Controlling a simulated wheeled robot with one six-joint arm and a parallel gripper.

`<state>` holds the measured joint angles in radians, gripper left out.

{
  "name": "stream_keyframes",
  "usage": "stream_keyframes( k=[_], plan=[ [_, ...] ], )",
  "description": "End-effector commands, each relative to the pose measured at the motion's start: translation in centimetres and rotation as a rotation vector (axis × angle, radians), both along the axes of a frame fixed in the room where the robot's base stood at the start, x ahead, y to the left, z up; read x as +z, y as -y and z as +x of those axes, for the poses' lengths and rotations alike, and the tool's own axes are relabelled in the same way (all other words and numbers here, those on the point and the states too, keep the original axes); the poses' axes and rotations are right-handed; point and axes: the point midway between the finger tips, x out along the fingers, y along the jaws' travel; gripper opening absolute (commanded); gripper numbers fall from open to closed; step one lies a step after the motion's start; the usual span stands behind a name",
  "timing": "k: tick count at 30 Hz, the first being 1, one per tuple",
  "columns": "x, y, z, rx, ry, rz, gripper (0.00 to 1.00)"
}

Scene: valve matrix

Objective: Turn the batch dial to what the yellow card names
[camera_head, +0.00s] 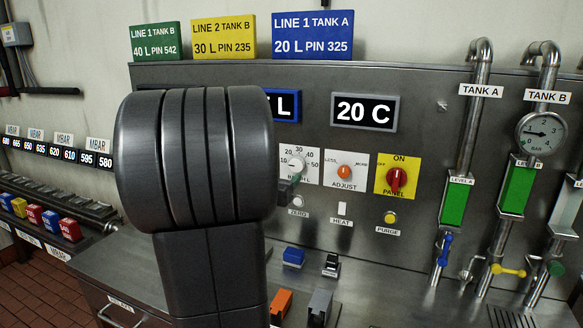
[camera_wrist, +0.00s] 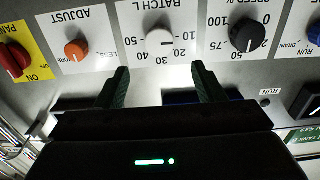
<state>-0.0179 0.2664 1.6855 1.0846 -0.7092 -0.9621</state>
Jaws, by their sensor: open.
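The yellow card (camera_head: 224,38) stands on top of the panel and reads LINE 2 TANK B, 30 L, PIN 235. The batch dial is a pale round knob (camera_wrist: 159,38) on a white plate marked BATCH L, with numbers from 10 to 50, upside down in the wrist view. The head view shows it (camera_head: 295,163) just right of my wrist, partly hidden. I cannot tell surely where its pointer stands. My gripper (camera_wrist: 160,70) is open and empty, its dark green fingers spread wider than the knob, apart from it. In the head view my arm hides most of the gripper.
The orange ADJUST knob (camera_wrist: 75,49) and red PANEL switch (camera_wrist: 14,60) flank the dial on one side, a black knob (camera_wrist: 247,36) on the other. Green (camera_head: 155,42) and blue (camera_head: 312,35) cards flank the yellow one. A display (camera_head: 364,112) reads 20 C.

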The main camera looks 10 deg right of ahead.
Motion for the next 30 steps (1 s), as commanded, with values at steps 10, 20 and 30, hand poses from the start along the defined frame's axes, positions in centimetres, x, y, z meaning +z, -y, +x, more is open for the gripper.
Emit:
stream_keyframes(
  k=[10,20,30],
  plan=[
    [0.0,3.9,5.6,-0.001,-0.001,-0.001,0.63],
    [0.0,4.9,7.2,0.001,-0.001,-0.001,0.63],
    [0.0,4.9,7.2,0.002,-0.001,-0.001,0.35]
  ],
)
